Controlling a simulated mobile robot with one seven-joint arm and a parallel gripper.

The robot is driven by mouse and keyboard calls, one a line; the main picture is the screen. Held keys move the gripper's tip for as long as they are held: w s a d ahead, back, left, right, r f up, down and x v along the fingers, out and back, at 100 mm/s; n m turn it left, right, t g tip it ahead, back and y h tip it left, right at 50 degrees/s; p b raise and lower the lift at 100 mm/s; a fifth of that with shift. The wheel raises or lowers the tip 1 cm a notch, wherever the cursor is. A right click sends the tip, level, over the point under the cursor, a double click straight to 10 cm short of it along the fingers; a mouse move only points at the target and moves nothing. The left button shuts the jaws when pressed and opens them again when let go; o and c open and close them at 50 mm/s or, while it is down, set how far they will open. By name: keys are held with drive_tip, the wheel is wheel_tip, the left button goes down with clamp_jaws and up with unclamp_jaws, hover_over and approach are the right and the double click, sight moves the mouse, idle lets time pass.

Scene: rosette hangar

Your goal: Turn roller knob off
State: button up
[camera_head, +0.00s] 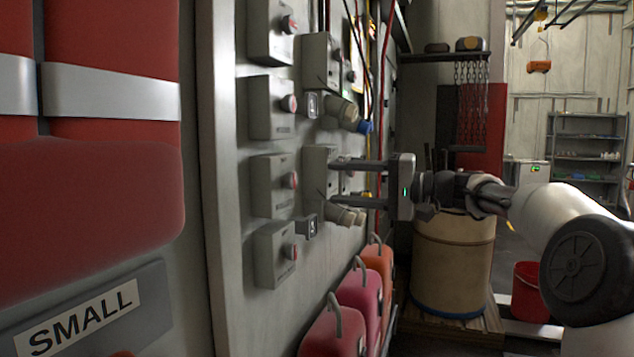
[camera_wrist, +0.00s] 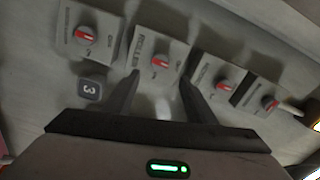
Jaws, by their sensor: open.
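In the wrist view, the roller knob (camera_wrist: 160,63) is a round knob with a red bar across it, on a pale grey box (camera_wrist: 150,46) lettered ROLLER. My gripper (camera_wrist: 160,77) is open, its two dark fingers on either side of the knob's line and pointing at the box. I cannot tell whether they touch it. In the head view, my gripper (camera_head: 334,181) reaches in from the right, with its fingers up against the wall of switch boxes. The roller knob cannot be made out there.
Other similar knobs sit close by, one to the left (camera_wrist: 86,33) and others to the right (camera_wrist: 223,85) in the wrist view. Plugs (camera_head: 342,112) stick out above and below my gripper in the head view.

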drive_tip(key=v, duration=0.7)
drive_tip(key=shift+d, duration=0.3)
drive_tip(key=shift+s+p, duration=0.15)
drive_tip(key=shift+p, duration=0.15)
